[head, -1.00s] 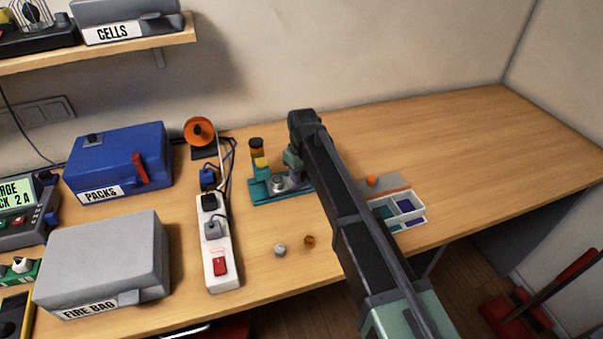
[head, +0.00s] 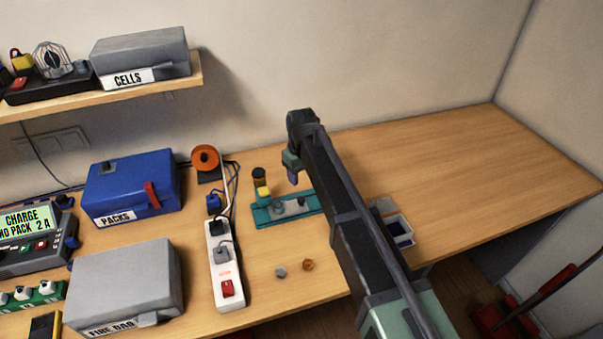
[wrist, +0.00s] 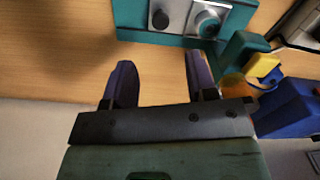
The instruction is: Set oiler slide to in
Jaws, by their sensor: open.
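The oiler is a teal base (head: 262,217) with a grey plate (head: 292,208) and an amber and yellow bottle (head: 261,182) at its left end. My gripper (head: 292,176) is above and behind the oiler in the head view. In the wrist view, my gripper (wrist: 158,75) has its fingers wide apart, with bare wood between them, apart from the knobs.
A white power strip (head: 227,270) and an orange spool (head: 205,157) stand left of the oiler. A grey nut (head: 280,272) and a brown nut (head: 307,265) lie in front. A tray (head: 403,230) stands right, partly behind my arm. The right of the bench is clear.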

